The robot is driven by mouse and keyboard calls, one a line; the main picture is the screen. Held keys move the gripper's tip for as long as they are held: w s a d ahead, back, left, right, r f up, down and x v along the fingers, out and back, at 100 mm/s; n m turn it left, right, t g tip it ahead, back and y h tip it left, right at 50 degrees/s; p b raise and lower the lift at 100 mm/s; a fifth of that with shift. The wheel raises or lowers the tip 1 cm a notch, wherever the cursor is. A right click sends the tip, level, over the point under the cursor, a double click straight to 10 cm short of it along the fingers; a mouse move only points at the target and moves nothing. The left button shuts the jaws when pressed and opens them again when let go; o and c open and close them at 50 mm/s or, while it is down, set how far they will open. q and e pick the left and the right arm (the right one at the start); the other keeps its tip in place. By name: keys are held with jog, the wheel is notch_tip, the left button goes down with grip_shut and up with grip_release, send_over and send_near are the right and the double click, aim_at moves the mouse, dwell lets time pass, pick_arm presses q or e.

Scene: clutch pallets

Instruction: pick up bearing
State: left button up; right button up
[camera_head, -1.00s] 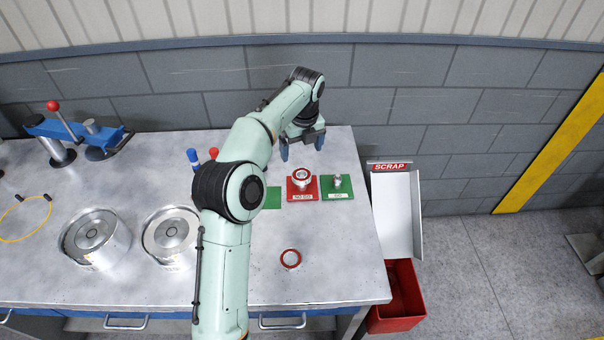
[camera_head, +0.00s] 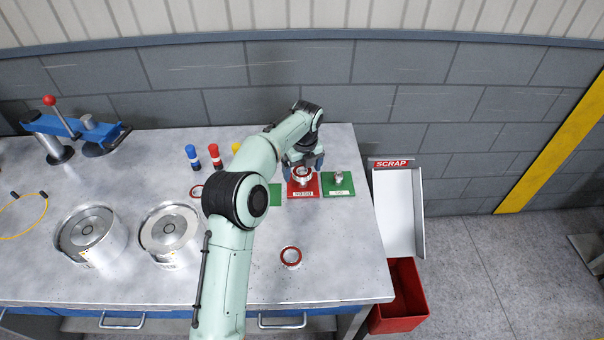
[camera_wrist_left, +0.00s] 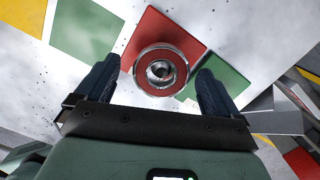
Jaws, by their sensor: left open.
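A bearing (camera_head: 303,174), a metal ring with a red face, sits on the red "NO GO" pad (camera_head: 304,192) toward the back right of the bench. My left gripper (camera_head: 303,167) is open above the pad, one finger to each side of the bearing. In the left wrist view the bearing (camera_wrist_left: 160,70) shows centred between the two dark fingertips of the gripper (camera_wrist_left: 158,68), with gaps on both sides. I cannot tell how far below the fingertips it is. My right gripper is not in view.
Another red-faced ring (camera_head: 291,257) lies nearer the front. Two round metal housings (camera_head: 170,234) stand left. The scrap chute (camera_head: 398,215) is beyond the bench's right edge.

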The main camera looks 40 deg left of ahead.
pick_arm(q)
jog(key=shift+r, duration=0.1)
jog(key=c, duration=1.3)
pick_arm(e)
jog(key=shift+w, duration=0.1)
pick_arm(q)
jog(key=shift+w+r, duration=0.1)
notch_tip(320, 180, up, 20)
jog(key=p, duration=0.3)
jog(key=shift+f, duration=0.2)
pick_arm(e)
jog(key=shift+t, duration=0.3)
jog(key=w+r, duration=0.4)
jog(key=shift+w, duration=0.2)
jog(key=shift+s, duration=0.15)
